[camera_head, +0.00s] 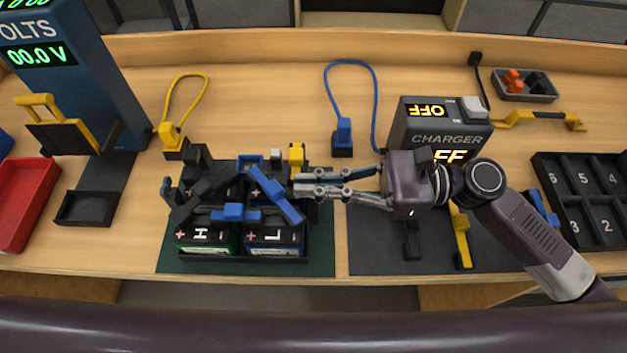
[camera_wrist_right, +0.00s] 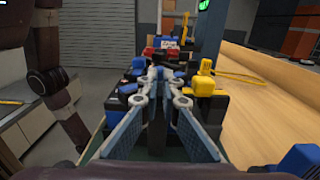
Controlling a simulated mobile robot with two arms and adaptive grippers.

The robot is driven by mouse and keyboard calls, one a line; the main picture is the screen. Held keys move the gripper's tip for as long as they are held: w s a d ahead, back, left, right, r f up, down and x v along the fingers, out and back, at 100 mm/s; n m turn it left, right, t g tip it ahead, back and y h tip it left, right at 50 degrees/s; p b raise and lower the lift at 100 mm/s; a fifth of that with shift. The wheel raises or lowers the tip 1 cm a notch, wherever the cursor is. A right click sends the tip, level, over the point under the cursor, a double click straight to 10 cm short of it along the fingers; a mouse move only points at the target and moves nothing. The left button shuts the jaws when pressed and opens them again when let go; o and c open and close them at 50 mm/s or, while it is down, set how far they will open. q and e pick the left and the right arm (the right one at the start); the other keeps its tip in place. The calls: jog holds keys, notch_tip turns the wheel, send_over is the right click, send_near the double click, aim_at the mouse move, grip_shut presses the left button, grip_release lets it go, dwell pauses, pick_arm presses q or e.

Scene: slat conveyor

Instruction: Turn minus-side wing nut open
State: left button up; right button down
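In the right wrist view, the fingers (camera_wrist_right: 158,78) converge before dark and blue parts. The minus-side wing nut cannot be made out; whether the fingers hold anything is unclear. My left gripper is not in view.
The charger (camera_head: 440,138) stands behind my right wrist, its displays reading OFF. A blue cable plug (camera_head: 343,135) and a yellow cable plug (camera_head: 173,140) stand behind the batteries. A volts display tower (camera_head: 75,75) is at left, a numbered black rack (camera_head: 545,170) at right.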

jog(key=shift+s+f, duration=0.1)
jog(key=shift+s, duration=0.05)
jog(key=c, duration=2.2)
grip_release()
jog(key=shift+a, duration=0.2)
jog(key=shift+o, duration=0.2)
jog(key=shift+d, duration=0.15)
jog(key=d, duration=1.1)
jog(key=shift+d, duration=0.4)
